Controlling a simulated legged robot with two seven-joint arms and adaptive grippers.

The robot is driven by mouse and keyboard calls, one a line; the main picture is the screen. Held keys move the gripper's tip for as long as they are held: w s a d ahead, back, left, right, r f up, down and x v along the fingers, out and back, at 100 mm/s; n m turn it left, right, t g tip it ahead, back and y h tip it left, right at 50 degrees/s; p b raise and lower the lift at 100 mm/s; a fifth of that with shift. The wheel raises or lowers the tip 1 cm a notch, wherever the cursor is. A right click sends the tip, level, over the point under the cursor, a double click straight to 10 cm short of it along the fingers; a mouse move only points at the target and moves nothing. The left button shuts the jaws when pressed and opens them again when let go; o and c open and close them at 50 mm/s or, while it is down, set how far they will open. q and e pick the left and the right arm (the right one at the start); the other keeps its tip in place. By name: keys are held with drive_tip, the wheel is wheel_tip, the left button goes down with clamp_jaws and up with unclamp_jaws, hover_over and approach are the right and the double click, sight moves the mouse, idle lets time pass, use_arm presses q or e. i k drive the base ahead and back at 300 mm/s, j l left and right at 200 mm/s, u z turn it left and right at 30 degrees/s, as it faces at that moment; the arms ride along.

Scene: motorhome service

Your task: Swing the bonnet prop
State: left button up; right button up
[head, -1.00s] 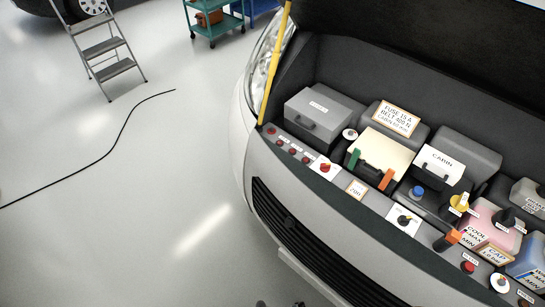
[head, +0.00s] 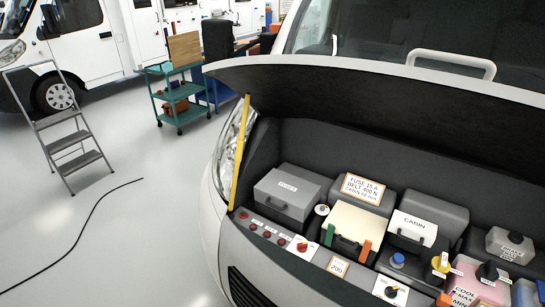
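The yellow bonnet prop (head: 238,152) stands nearly upright at the left front corner of the engine bay. Its foot is by the front panel and its top reaches the edge of the raised bonnet (head: 370,105). The bonnet is open and tilted up over the bay, its dark underside facing me. Neither of my grippers shows in the head view.
The engine bay holds a grey fuse box (head: 287,194), a cabin box (head: 412,228) and a coolant tank (head: 475,285). A step ladder (head: 65,130) and a green trolley (head: 180,100) stand at left. A black cable (head: 75,235) lies on otherwise clear floor.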

sight(240, 141)
drive_tip(key=i+j+z, duration=0.15)
drive_tip(key=j+z, duration=0.2)
drive_tip(key=i+j+z, duration=0.15)
drive_tip(key=j+z, duration=0.2)
drive_tip(key=j, duration=0.15)
drive_tip(key=j+z, duration=0.3)
drive_tip(key=j, duration=0.15)
drive_tip(key=i+j, duration=0.1)
drive_tip(key=j, duration=0.65)
drive_tip(key=j+z, duration=0.1)
drive_tip(key=j, duration=0.65)
drive_tip(key=i, duration=0.05)
